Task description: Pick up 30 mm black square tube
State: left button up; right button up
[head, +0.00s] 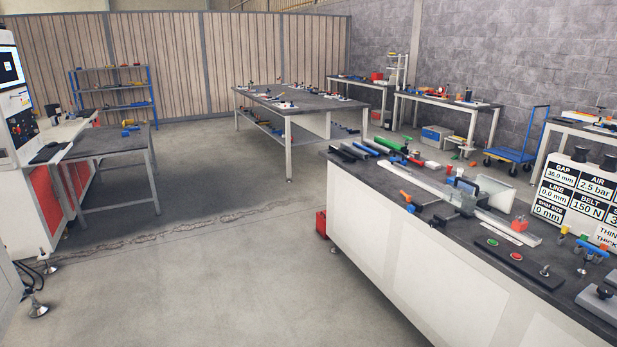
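Several bar-shaped pieces lie side by side at the far left end of the long bench (350,180) on the right. Among them are dark bars (342,156), one of which may be the 30 mm black square tube; the size cannot be read from here. A green bar (389,143) lies to the right of the dark ones. Neither of my grippers shows in the head view, and nothing is seen touching the bars.
A clear rail-like fixture (440,183), a button panel (512,262) and a sign with readings (575,200) occupy the bench. A grey-topped table (290,103) stands behind. Open floor (200,260) lies left of the bench.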

aim_at(339, 152)
jog(key=i, duration=1.85)
jog(key=i+j, duration=0.1)
jog(key=i, duration=1.75)
jog(key=i+z, duration=0.35)
jog(key=i, duration=0.25)
jog(key=i+j+z, duration=0.35)
jog(key=i, duration=0.2)
